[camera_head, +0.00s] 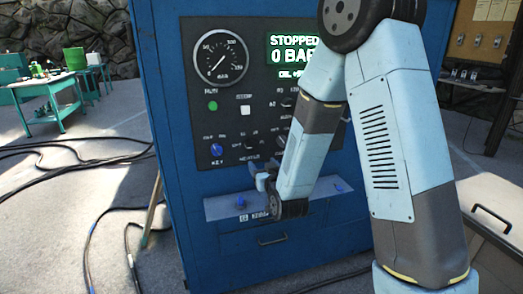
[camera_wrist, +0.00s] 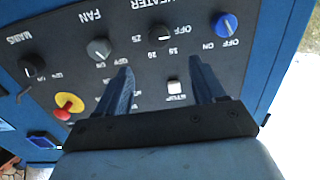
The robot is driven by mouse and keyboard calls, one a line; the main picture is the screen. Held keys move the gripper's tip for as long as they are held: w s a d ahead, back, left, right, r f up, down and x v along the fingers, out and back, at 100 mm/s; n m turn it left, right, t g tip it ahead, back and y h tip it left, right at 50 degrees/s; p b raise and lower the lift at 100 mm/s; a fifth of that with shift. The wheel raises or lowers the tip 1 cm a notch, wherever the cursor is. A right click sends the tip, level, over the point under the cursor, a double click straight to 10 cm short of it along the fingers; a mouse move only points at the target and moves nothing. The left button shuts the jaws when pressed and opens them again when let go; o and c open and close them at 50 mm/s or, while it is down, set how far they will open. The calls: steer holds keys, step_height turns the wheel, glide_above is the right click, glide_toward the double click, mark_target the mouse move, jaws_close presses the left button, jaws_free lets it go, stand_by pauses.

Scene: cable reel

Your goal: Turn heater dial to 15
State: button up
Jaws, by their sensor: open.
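The heater dial (camera_wrist: 160,36) is a dark round knob beside the upside-down HEATER label in the wrist view, with numbers around it. I cannot tell clearly where its pointer stands. In the head view the heater dial (camera_head: 249,144) is small, on the black panel to the right of a blue knob. My gripper (camera_wrist: 158,70) is open and empty, its two fingers apart, with the dial showing beyond the gap between the tips and no visible contact. In the head view my gripper (camera_head: 268,186) is in front of the lower panel, partly hidden by my arm.
The blue cabinet (camera_head: 270,245) carries a gauge (camera_head: 220,58) and a display reading STOPPED, 0 BAR. Near the dial are the blue knob (camera_wrist: 226,24), fan dial (camera_wrist: 98,48), white stop button (camera_wrist: 174,88) and red-yellow emergency button (camera_wrist: 69,103). Cables (camera_head: 75,155) lie on the floor.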

mark_target(253, 148)
steer(key=shift+f, duration=0.2)
steer(key=x, duration=1.3)
steer(key=shift+w+r, duration=0.2)
steer(key=shift+w, duration=0.2)
steer(key=shift+d, duration=0.1)
steer(key=c, duration=1.1)
